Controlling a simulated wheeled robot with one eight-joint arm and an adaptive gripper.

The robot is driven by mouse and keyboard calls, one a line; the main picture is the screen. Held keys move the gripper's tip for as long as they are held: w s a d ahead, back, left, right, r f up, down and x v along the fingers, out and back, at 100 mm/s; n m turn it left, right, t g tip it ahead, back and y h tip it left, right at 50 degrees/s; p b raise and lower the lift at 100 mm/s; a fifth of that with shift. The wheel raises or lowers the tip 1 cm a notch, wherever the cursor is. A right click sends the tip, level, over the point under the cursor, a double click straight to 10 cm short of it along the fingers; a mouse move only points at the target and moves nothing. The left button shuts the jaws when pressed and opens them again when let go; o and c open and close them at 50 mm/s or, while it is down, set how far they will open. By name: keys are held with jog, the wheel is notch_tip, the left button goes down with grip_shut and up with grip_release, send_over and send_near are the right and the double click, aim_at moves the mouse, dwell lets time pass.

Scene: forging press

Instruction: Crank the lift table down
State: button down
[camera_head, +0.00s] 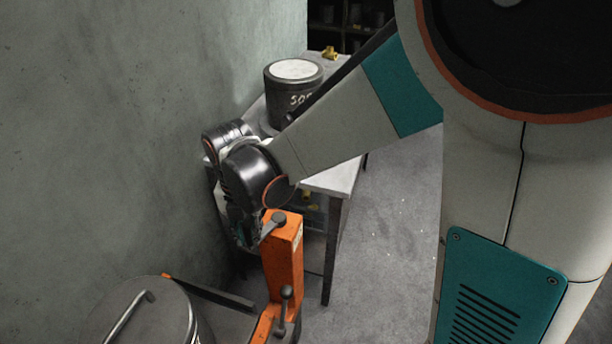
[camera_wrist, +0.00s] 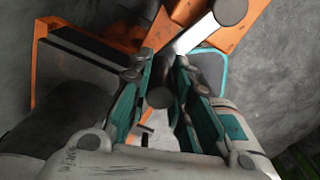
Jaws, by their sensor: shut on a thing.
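The lift table has an orange post (camera_head: 284,262) and a dark platform edge (camera_head: 205,293), low in the head view. A crank (camera_head: 277,221) sits at the top of the post. In the wrist view its light metal arm (camera_wrist: 192,36) runs from a dark round hub down to a dark round-ended handle (camera_wrist: 160,97). My gripper (camera_wrist: 161,72) has its teal fingers on both sides of this handle and is shut on it. In the head view my wrist hides most of the gripper, and its fingertips are not clear.
A second lever (camera_head: 286,298) is low on the post. Behind is a workbench (camera_head: 335,177) with a dark canister (camera_head: 291,95). A wall (camera_head: 130,130) closes off the left; open floor (camera_head: 392,230) lies right of the post.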

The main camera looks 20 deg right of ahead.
jog(key=c, duration=1.4)
grip_release()
jog(key=shift+c, duration=0.2)
notch_tip(320, 180, up, 8)
jog(key=p, duration=0.6)
jog(key=shift+r, duration=0.1)
jog(key=shift+f, duration=0.2)
